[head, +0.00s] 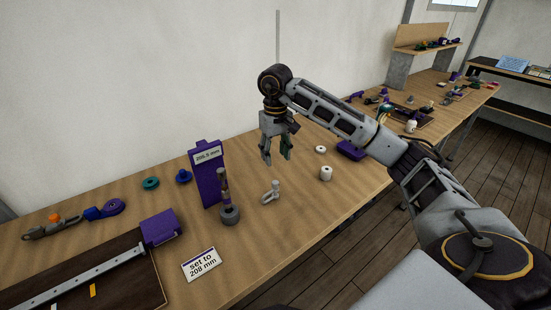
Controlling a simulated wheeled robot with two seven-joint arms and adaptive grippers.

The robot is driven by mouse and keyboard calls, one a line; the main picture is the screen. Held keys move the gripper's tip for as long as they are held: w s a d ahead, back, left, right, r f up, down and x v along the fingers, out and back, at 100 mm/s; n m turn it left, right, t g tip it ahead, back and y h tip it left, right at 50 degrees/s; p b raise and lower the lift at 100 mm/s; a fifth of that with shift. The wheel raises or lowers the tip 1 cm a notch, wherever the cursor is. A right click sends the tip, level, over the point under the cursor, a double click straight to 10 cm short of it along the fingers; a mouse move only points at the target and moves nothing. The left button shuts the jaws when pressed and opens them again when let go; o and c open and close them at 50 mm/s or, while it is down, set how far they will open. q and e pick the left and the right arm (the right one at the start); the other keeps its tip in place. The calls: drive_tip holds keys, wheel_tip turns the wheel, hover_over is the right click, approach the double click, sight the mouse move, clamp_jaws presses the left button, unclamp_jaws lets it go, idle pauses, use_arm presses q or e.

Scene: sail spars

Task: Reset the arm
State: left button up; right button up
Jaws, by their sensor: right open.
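My right arm reaches in from the right of the head view. Its gripper (276,150) points down above the wooden bench (120,212), behind the small grey fitting (271,192). The jaws are open, and I see nothing held between them. My left gripper does not show.
A purple stand (207,180) reads 206.5 mm, with a dark post (228,205) before it. A card (201,264) reads "set to 208 mm". A dark board with a metal rail (85,275) lies at left. White rolls (326,173) stand right of the gripper.

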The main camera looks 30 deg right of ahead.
drive_tip(key=shift+r, duration=0.15)
idle(0.5)
wheel_tip(320, 180, up, 9)
drive_tip(key=p, duration=0.9)
drive_tip(key=shift+r+p, duration=0.55)
drive_tip(key=shift+p, duration=0.05)
